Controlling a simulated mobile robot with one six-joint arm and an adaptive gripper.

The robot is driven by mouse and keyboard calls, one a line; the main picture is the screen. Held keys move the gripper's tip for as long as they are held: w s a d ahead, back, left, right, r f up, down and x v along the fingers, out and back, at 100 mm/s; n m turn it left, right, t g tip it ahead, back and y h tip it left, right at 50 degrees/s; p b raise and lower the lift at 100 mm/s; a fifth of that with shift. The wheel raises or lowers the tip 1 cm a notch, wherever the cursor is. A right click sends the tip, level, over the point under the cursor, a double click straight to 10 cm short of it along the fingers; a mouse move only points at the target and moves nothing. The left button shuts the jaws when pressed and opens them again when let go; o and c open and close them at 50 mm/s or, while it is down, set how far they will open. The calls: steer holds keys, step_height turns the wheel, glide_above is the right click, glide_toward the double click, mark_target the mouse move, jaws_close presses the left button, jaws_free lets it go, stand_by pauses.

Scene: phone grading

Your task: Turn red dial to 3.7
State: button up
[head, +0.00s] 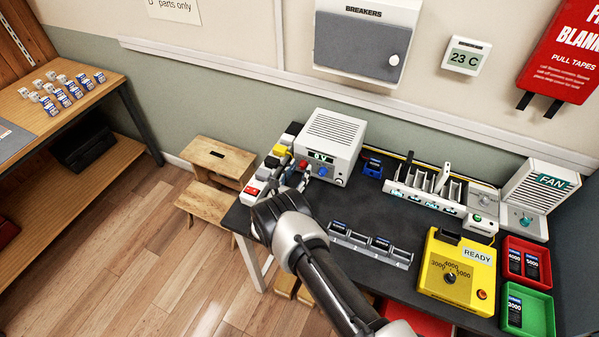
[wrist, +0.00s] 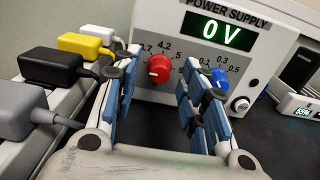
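The white power supply (head: 334,132) stands at the back left of the dark bench, its display reading 0 V in the wrist view. Its red dial (wrist: 159,69) is on the front panel, with printed numbers including 3.7 (partly hidden), 4.2, 5 and 6 around it. A pale mark shows on the dial's left part; its exact setting is hard to read. A blue dial (wrist: 217,75) is to its right, partly behind my right finger. My gripper (wrist: 157,76) is open and empty, facing the panel. Its fingers appear either side of the red dial, with no visible contact.
A white power strip (wrist: 50,150) with grey, black and yellow plugs runs close left of my gripper. A small push button (wrist: 241,104) is right of the blue dial. A grey slotted tray (head: 371,245) and yellow READY tester (head: 455,270) stand to the right.

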steer(key=shift+w+d, duration=0.15)
steer(key=shift+w, duration=0.2)
steer(key=shift+c, duration=0.3)
jaws_close()
